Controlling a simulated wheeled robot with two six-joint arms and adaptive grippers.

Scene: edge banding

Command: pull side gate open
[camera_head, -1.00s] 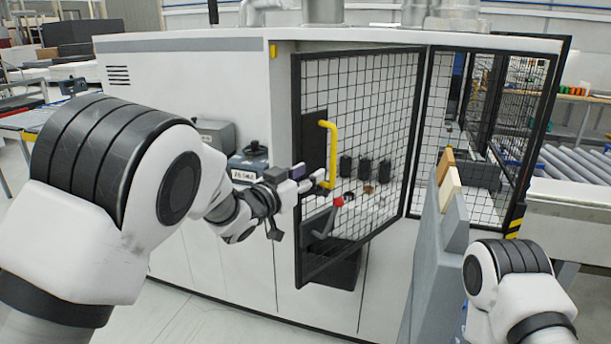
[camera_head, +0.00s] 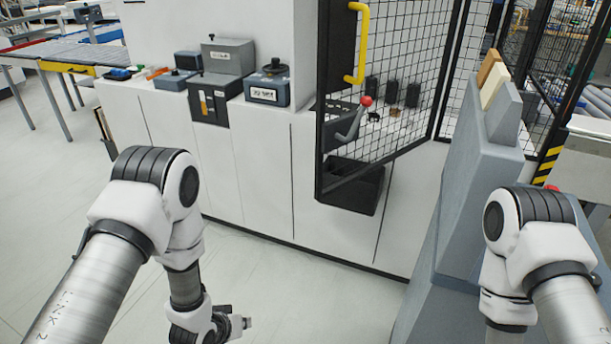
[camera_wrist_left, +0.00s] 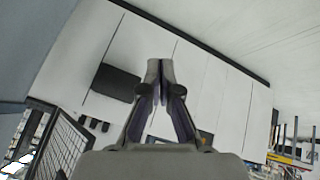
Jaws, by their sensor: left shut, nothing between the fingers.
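The side gate (camera_head: 405,85) is a black-framed mesh panel standing swung out from the machine in the head view. Its yellow handle (camera_head: 361,45) is near its free edge at the left, with a red-knobbed lever (camera_head: 357,118) below. The gate mesh also shows at the lower left of the left wrist view (camera_wrist_left: 62,150). My left gripper (camera_head: 244,322) is low at the bottom of the head view, apart from the gate and handle. In the left wrist view its fingers (camera_wrist_left: 160,75) are shut and empty. My right arm shows at the right, but its gripper is out of view.
Control boxes (camera_head: 216,85) stand on the machine's ledge left of the gate. A black bin (camera_head: 352,188) sits below the gate. A grey block (camera_head: 462,200) stands at the right, close to my right arm. The floor (camera_head: 250,270) before the white cabinets is clear.

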